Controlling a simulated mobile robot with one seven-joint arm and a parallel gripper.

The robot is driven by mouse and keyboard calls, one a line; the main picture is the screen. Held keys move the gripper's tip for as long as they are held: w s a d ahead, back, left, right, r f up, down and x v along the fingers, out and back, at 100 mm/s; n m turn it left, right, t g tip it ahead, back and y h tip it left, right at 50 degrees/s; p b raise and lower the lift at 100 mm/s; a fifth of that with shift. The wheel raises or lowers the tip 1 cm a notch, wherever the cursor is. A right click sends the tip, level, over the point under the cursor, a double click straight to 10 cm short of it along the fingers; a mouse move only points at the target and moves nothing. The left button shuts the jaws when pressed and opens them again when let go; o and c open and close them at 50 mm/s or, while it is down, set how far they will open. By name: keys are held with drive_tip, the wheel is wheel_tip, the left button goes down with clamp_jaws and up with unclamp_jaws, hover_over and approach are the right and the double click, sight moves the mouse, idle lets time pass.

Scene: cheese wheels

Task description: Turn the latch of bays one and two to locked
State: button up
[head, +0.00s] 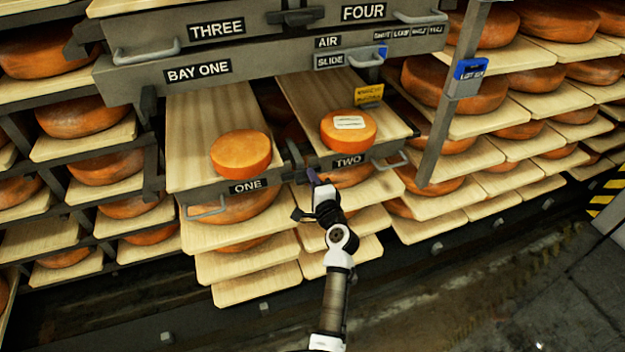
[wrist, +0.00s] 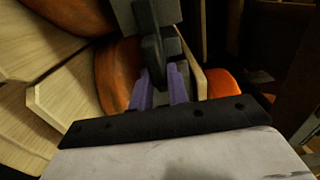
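Bay one (head: 185,130) is a wooden board with a front plate marked ONE, bearing an orange cheese wheel (head: 241,154). Bay two (head: 315,95) is the board marked TWO, with a white-labelled wheel (head: 348,128). Both boards stick out from the rack. A dark upright latch lever (head: 294,155) stands between their front plates. My gripper (head: 312,177) is at the lower front of this lever. In the wrist view, its purple fingers (wrist: 161,88) lie on either side of a dark grey bar (wrist: 152,55); contact is unclear. The latch's locked or unlocked state cannot be read.
Handles (head: 205,208) stick out from the fronts. A grey post (head: 452,100) with a blue tag stands right. Shelves of cheese surround the bays; the floor (head: 480,290) is open at lower right.

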drive_tip(key=o, duration=0.4)
drive_tip(key=shift+o, duration=0.2)
drive_tip(key=b+v, duration=0.2)
drive_tip(key=v, duration=1.1)
drive_tip(key=shift+s+b, duration=0.35)
drive_tip(key=shift+d, duration=0.15)
